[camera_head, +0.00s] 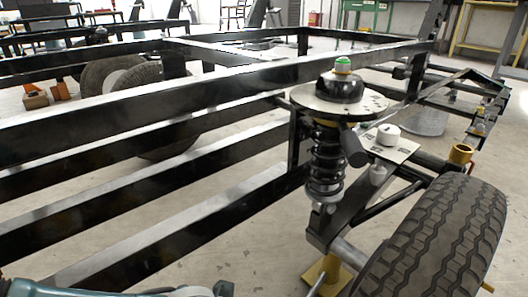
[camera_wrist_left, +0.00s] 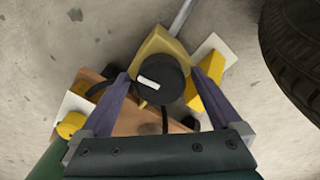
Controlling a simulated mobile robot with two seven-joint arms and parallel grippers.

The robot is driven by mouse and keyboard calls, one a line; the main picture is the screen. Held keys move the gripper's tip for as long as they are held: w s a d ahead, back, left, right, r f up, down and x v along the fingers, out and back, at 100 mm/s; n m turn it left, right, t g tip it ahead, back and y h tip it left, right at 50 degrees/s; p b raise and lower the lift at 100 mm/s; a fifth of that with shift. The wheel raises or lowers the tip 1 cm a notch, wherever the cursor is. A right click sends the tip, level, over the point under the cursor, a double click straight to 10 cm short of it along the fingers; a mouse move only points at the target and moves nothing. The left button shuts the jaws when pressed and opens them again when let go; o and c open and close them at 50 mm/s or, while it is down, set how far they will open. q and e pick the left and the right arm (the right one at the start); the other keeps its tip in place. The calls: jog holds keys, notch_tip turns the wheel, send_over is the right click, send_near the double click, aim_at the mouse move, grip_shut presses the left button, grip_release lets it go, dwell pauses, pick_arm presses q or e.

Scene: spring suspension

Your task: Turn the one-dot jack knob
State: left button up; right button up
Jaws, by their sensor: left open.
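In the left wrist view, a round black knob (camera_wrist_left: 158,84) with a white bar mark sits on a yellow jack body (camera_wrist_left: 158,43). My left gripper (camera_wrist_left: 158,74) is open, with one purple finger on each side of the knob. I cannot tell whether either finger touches it. No dots can be made out on the knob. In the head view, part of my left arm (camera_head: 75,286) shows at the bottom left edge; its fingers are not clearly seen there. A yellow stand (camera_head: 327,273) shows below the suspension. My right gripper is in neither view.
A tyre (camera_head: 440,238) stands at the right in the head view and shows at the wrist view's upper right (camera_wrist_left: 295,45). A coil spring strut (camera_head: 326,160) and black frame rails (camera_head: 190,95) rise beside it. A brown block (camera_wrist_left: 130,122) lies under the fingers.

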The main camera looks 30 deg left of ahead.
pick_arm(q)
notch_tip(320, 180, up, 10)
jog(key=p, duration=0.8)
